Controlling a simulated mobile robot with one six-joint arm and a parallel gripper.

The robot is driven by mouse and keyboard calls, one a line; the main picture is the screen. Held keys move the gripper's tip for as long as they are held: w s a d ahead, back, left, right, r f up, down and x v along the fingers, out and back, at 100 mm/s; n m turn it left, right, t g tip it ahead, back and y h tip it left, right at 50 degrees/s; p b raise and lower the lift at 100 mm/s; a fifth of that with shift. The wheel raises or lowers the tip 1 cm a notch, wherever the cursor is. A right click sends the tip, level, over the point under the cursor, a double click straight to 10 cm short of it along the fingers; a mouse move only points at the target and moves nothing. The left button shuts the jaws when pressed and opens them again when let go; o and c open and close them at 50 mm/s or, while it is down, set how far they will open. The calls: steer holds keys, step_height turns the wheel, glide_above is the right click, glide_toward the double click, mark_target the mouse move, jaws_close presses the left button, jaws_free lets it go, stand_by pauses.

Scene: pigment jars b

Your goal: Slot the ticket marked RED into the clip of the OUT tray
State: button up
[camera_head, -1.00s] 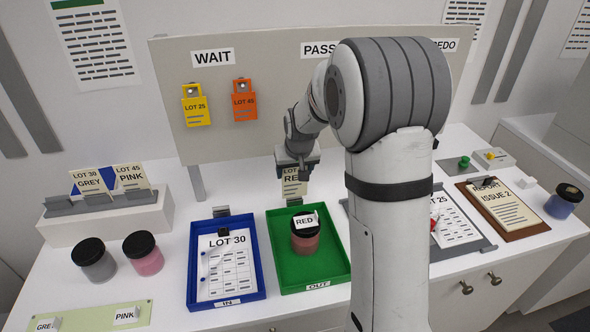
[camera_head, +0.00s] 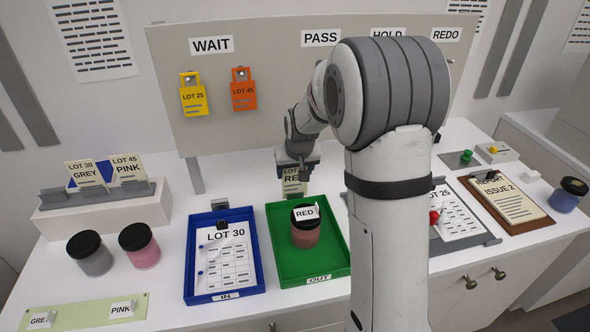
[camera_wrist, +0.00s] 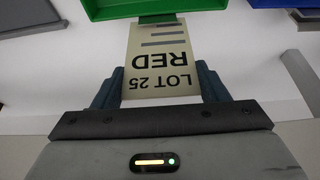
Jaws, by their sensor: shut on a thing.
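My gripper (camera_head: 297,168) is shut on the ticket marked LOT 25 RED (camera_head: 293,186) at the back edge of the green OUT tray (camera_head: 337,262). In the wrist view the ticket (camera_wrist: 158,62) is between the two fingers, and its far end meets a dark green piece at the tray's rim (camera_wrist: 110,8). That piece looks like the clip (camera_wrist: 160,18); I cannot tell whether the ticket is inside it. A jar with a black lid and a RED label (camera_head: 305,228) stands in the tray.
The blue IN tray (camera_head: 191,268) with a LOT 30 sheet is to the left. A rack (camera_head: 100,200) holds GREY and PINK tickets. A board (camera_head: 270,110) with hanging tags stands behind. A clipboard (camera_head: 505,205) lies at the right.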

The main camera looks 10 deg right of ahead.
steer(key=shift+f, duration=0.1)
steer(key=o, duration=1)
steer(key=shift+r+p, duration=1.55)
steer(key=shift+r, duration=1.5)
